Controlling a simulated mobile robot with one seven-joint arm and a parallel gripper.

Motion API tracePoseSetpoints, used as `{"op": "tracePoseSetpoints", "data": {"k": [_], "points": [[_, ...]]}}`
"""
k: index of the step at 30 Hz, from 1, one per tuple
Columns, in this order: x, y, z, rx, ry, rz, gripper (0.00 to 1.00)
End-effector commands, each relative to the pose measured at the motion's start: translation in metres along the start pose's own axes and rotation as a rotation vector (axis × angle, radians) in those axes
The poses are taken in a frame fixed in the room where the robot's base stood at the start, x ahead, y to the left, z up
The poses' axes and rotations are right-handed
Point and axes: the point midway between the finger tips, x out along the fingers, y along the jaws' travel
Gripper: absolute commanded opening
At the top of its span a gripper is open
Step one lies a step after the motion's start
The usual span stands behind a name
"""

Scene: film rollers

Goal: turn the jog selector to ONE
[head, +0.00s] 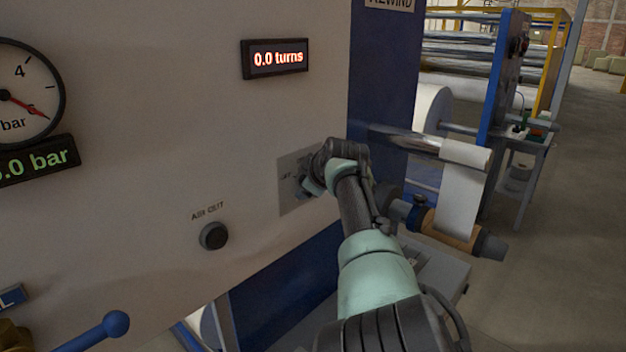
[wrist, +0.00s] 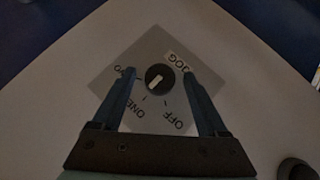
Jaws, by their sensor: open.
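The jog selector (wrist: 160,80) is a round black knob with a white bar, on a grey diamond-looking plate (wrist: 152,45) in the wrist view. The white bar slants from upper right to lower left, its lower end towards the ONE label (wrist: 127,104). An OFF label (wrist: 173,121) is at the lower right; a third label at the left is partly hidden by a finger. My gripper (wrist: 160,74) is open, with one finger on each side of the knob; contact is not visible. In the head view my gripper (head: 306,182) covers the knob on the plate (head: 290,197).
An AIR OUT port (head: 213,236) sits on the panel left of my gripper. A display (head: 275,58) above reads 0.0 turns. A blue-knobbed lever (head: 116,323) is at lower left. Rollers (head: 465,154) stick out to the right of my arm.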

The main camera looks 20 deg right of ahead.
Motion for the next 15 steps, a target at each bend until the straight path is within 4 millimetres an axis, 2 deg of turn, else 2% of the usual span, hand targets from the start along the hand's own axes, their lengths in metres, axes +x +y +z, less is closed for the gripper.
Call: {"op": "tracePoseSetpoints", "data": {"k": [15], "points": [[-0.018, 0.003, 0.002, -0.002, 0.001, 0.002, 0.76]]}}
